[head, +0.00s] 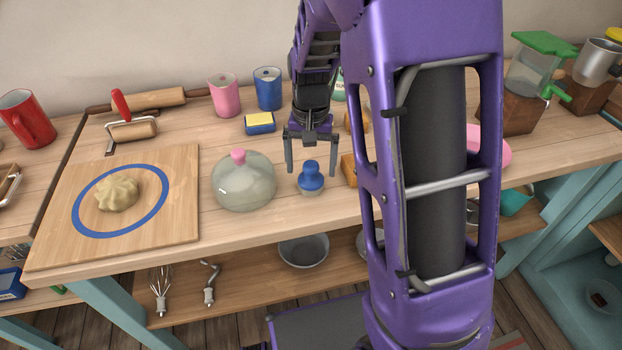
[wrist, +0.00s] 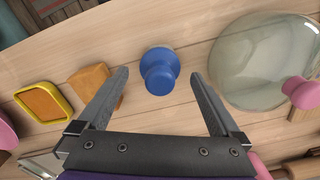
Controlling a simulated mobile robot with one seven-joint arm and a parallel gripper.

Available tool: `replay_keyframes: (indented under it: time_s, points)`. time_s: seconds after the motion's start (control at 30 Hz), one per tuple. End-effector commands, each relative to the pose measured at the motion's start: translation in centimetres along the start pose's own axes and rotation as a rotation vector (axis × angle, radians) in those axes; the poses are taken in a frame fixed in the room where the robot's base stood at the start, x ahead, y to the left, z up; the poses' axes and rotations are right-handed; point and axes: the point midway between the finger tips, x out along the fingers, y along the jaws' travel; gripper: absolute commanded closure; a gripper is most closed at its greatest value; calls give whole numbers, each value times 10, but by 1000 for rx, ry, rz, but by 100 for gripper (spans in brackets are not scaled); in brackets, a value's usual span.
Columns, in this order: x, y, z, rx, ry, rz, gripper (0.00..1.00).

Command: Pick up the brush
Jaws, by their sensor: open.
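The brush is a small palm brush with a blue knob (head: 311,178) and a pale lower part, upright on the wooden counter. In the wrist view the brush (wrist: 159,72) shows from above, between the two fingers in the picture. My gripper (head: 311,170) is open and empty, pointing down with a finger to either side of the brush in the picture. In the wrist view my gripper (wrist: 160,77) has wide gaps to the knob. I cannot tell how far the fingertips are above the counter.
A glass dome with a pink knob (head: 243,183) stands close left of the brush. A wooden block (head: 349,169) is close on its right, and it also shows in the wrist view (wrist: 94,84). A blue and yellow sponge (head: 260,122) lies behind. The counter's front edge is near.

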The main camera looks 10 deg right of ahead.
Motion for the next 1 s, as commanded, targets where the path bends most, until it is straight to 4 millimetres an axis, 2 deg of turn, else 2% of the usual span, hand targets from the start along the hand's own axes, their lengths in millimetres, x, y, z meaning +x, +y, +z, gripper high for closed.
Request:
replay_keyframes:
  time_s: [0.1,0.23,0.53,1.0]
  points:
    - [22,1,-1,0,-5,3,0]
    - [37,1,-1,0,-2,2,0]
    - [41,0,-2,1,0,0,0]
    - [41,0,-2,0,0,1,84]
